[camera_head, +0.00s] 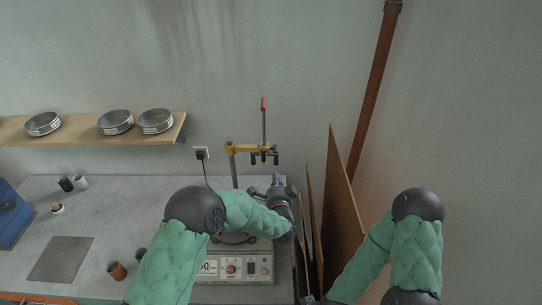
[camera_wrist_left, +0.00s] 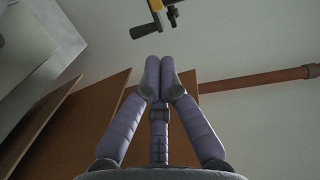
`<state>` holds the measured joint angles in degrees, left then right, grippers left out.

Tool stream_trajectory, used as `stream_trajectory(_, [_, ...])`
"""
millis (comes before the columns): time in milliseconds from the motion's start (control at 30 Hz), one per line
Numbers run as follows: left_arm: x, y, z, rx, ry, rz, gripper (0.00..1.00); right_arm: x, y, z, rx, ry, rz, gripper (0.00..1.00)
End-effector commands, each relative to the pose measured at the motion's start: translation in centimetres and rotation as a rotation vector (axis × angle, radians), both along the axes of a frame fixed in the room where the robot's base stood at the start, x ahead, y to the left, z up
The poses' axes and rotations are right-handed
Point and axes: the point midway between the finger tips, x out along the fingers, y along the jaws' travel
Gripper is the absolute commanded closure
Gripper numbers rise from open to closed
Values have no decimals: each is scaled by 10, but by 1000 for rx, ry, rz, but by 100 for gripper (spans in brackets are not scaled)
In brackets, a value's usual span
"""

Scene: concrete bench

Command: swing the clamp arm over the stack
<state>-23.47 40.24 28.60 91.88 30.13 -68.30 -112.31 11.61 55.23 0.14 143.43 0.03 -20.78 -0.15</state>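The yellow clamp arm (camera_head: 252,149) sits on an upright post behind the shaker, reaching right, with black knobs below and a red-tipped lever (camera_head: 263,104) standing up. In the left wrist view, a yellow and black part of it (camera_wrist_left: 166,14) shows at the top. The shaker (camera_head: 236,270) stands on the bench; my left arm covers most of its top. Only a dark round edge (camera_head: 236,239) shows there, so I cannot make out the stack. My left gripper (camera_head: 277,181) is just below the clamp arm's right end, apart from it. Its fingertips (camera_wrist_left: 159,61) are together, empty. My right gripper is out of view.
Brown boards (camera_head: 343,205) lean on the wall right of the shaker, close to my left gripper. A rust-coloured pipe (camera_head: 372,95) runs up the wall. A shelf (camera_head: 90,130) holds three sieves. Small cups (camera_head: 117,270) and a grey plate (camera_head: 61,259) are on the bench at left.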

Motion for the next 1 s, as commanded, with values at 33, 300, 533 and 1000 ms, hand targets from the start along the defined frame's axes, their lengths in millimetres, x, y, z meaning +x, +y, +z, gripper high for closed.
stream_trajectory(33, [1, -8, 13, 35, -30, 2, 100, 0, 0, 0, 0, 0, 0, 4])
stream_trajectory(300, [2, -19, 43, 134, -99, 25, 100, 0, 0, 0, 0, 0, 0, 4])
stream_trajectory(533, [2, -19, 43, 136, -99, 26, 100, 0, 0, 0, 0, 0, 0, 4])
stream_trajectory(1000, [48, -15, 44, 134, -99, 27, 100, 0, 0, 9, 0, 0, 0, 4])
